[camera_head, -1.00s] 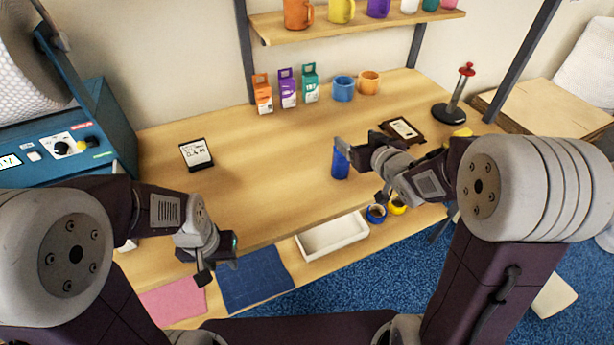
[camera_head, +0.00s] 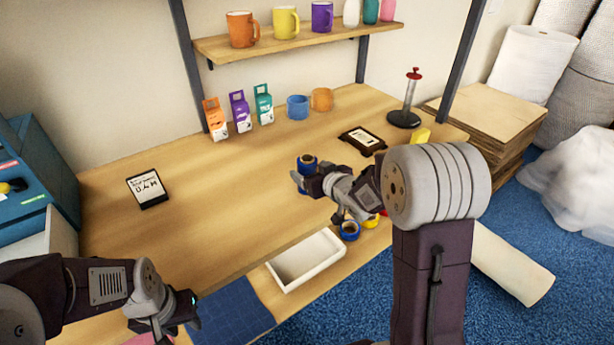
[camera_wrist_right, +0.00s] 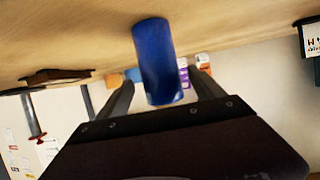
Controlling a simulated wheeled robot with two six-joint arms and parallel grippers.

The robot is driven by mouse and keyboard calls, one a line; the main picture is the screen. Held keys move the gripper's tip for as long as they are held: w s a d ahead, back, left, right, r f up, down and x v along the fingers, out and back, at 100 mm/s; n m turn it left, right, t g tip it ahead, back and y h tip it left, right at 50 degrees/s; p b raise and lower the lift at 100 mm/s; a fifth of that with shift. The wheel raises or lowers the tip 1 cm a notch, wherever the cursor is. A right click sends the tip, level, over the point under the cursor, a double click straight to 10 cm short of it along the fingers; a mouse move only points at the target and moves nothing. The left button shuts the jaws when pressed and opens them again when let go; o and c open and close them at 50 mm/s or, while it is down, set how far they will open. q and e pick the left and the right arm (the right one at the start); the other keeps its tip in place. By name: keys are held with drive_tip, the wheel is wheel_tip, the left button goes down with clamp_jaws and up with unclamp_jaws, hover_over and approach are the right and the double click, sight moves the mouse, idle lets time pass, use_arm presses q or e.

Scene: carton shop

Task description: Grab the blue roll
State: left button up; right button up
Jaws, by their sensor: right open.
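A blue roll (camera_head: 307,161) stands upright on the workbench, its lower part hidden behind my right gripper. In the right wrist view the blue roll (camera_wrist_right: 158,60) shows as a plain cylinder in the gap between the open fingers, with room on both sides. My right gripper (camera_head: 316,196) is open around or just in front of it; I see no firm contact. My left gripper (camera_head: 160,322) hangs at the front left, away from the roll; its jaws are unclear.
A blue tape ring (camera_head: 349,231) and a yellow one (camera_head: 371,222) lie below my right gripper, near a white tray (camera_head: 306,262). Small cartons (camera_head: 240,112) and mugs (camera_head: 298,107) stand at the back.

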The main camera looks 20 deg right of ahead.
drive_tip(key=x, duration=0.5)
drive_tip(key=shift+w+a+r, duration=0.1)
drive_tip(key=shift+w+r, duration=0.1)
drive_tip(key=shift+r, duration=0.1)
drive_tip(key=shift+s+r, duration=0.1)
drive_tip(key=c, duration=0.3)
clamp_jaws()
